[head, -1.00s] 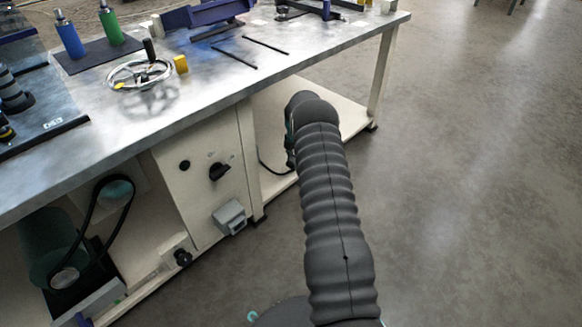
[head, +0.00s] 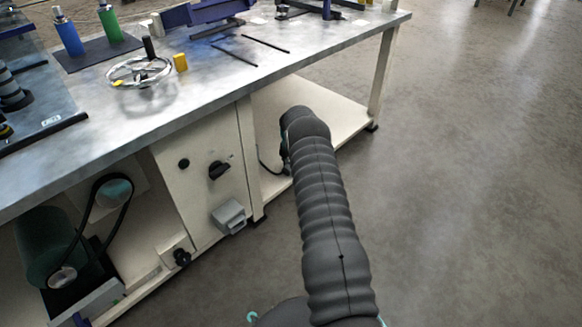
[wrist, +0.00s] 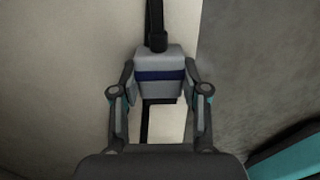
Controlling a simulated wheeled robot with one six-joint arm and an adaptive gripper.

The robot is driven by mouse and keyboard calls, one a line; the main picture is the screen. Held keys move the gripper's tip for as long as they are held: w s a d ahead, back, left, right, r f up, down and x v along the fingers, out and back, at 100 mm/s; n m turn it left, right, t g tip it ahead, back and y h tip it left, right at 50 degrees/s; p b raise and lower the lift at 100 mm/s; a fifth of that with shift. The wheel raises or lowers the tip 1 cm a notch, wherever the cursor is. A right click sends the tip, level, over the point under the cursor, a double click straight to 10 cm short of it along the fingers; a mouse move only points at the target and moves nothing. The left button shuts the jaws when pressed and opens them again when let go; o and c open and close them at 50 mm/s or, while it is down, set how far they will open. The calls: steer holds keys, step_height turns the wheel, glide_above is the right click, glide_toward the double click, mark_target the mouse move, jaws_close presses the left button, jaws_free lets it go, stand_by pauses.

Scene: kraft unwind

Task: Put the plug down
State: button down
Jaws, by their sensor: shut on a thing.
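The plug (wrist: 159,84) is a grey block with a dark blue band, and a black cable runs from its far end in the wrist view. My gripper (wrist: 160,96) is shut on it, with one finger on each side. Behind the plug is a pale beige surface, with a dark line and a bright patch just below it. I cannot tell whether the plug touches that surface. In the head view my arm hides the plug and the fingers. A bit of black cable (head: 268,168) shows left of my wrist, by the bench's lower shelf.
The lower shelf (head: 345,119) has bare room to the right of my wrist. A grey socket box (head: 229,216) and a black knob (head: 219,170) are on the cabinet front.

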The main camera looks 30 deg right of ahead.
steer(key=c, duration=0.6)
jaws_free()
steer(key=shift+f, duration=0.1)
step_height(320, 180, up, 12)
steer(key=shift+r+p, duration=0.2)
steer(key=shift+p, duration=0.7)
